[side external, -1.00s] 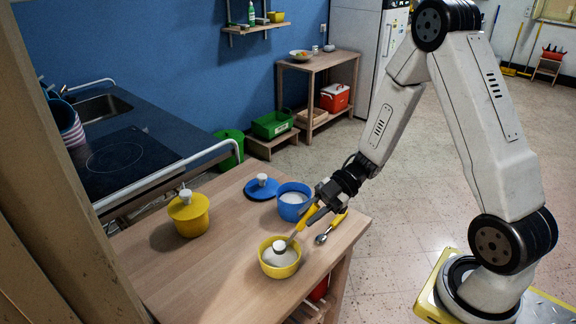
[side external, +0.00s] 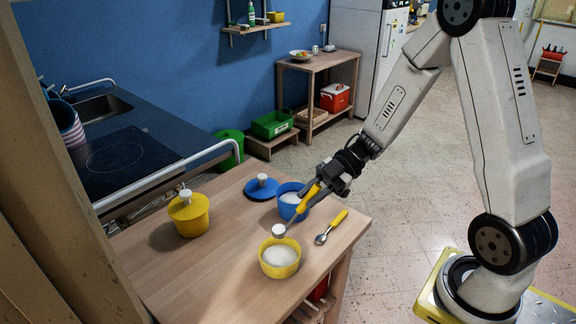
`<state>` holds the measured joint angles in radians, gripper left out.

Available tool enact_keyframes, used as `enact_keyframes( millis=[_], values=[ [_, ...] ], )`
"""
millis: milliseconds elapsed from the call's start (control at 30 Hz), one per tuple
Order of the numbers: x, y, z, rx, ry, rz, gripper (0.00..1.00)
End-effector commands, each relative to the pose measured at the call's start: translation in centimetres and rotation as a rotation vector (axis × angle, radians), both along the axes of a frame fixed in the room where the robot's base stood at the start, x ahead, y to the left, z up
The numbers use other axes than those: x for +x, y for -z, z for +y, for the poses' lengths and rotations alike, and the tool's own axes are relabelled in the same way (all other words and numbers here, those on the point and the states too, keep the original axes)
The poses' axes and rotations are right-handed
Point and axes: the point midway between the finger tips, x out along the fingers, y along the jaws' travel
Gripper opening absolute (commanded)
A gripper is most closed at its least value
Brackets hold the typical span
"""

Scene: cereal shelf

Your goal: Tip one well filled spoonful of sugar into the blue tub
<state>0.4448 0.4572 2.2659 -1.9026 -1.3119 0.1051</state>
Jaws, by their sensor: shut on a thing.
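My gripper (side external: 322,184) is shut on the yellow handle of a spoon (side external: 307,199). The spoon slants down to the left, and its bowl carries a rounded white heap of sugar (side external: 278,229). In the picture the spoon's bowl overlaps the far rim of the open yellow tub (side external: 279,270) and seems to be above it. White sugar lies inside the yellow tub. The open blue tub (side external: 289,211) stands behind, partly hidden by my gripper and the spoon handle. White content shows inside it.
A second yellow-handled spoon (side external: 332,228) lies on the table (side external: 200,275) to the right. A blue lid (side external: 262,187) lies left of the blue tub. A lidded yellow tub (side external: 188,215) stands at the left. The table's front left is clear.

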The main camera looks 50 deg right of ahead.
Motion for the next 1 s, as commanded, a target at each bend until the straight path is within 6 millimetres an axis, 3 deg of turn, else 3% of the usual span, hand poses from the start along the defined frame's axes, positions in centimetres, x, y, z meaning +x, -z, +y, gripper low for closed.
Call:
enact_keyframes(
  millis=[333,1000],
  values=[
    [0.0,-1.2,0.0,0.001,-0.002,-0.001,0.00],
    [0.0,-1.4,0.0,0.002,-0.001,0.000,0.00]
  ],
)
